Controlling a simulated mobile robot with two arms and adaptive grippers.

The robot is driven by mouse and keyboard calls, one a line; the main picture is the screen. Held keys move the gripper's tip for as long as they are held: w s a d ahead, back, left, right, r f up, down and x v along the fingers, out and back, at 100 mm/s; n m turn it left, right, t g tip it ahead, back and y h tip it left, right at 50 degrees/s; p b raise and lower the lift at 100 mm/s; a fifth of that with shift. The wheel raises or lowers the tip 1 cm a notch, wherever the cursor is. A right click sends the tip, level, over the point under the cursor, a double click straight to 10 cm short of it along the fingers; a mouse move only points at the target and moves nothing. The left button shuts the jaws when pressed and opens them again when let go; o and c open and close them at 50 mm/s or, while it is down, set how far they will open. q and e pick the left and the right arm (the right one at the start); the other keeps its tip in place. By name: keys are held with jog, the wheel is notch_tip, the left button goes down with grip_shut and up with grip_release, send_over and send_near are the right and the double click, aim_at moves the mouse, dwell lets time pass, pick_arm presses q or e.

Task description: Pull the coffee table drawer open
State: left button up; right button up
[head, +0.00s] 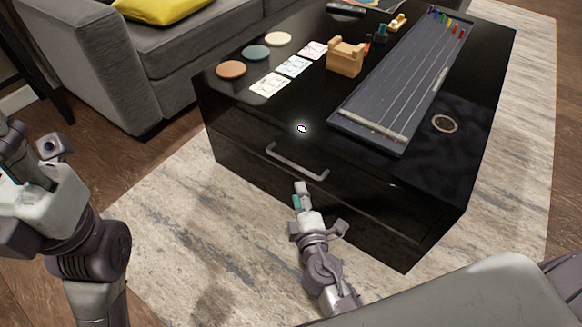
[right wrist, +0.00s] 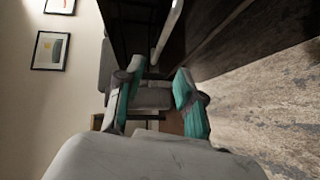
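The black coffee table (head: 440,205) has a drawer front (head: 245,150) facing me, with a grey bar handle (head: 297,162). The drawer front looks flush with the table. My right gripper (head: 302,190) is just in front of and below the handle's right part in the head view. In the right wrist view my right gripper (right wrist: 160,92) has its two teal fingers apart, with nothing held between them. The pale handle (right wrist: 168,32) shows beyond the fingers there. Part of my left arm is at the left edge of the head view; its finger opening cannot be made out.
On the tabletop are a long grey stringed board (head: 385,85), a wooden block piece (head: 345,57), several cards (head: 270,85) and round discs (head: 231,69). A grey sofa (head: 90,60) stands behind at left. A pale rug (head: 165,215) covers the floor before the table.

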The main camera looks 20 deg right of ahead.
aim_at(291, 164)
jog(key=w, duration=0.4)
jog(key=w+d+f, duration=0.1)
jog(key=w, duration=0.7)
jog(key=shift+d+f+b, duration=0.2)
jog(key=shift+f+b, duration=0.2)
grip_shut()
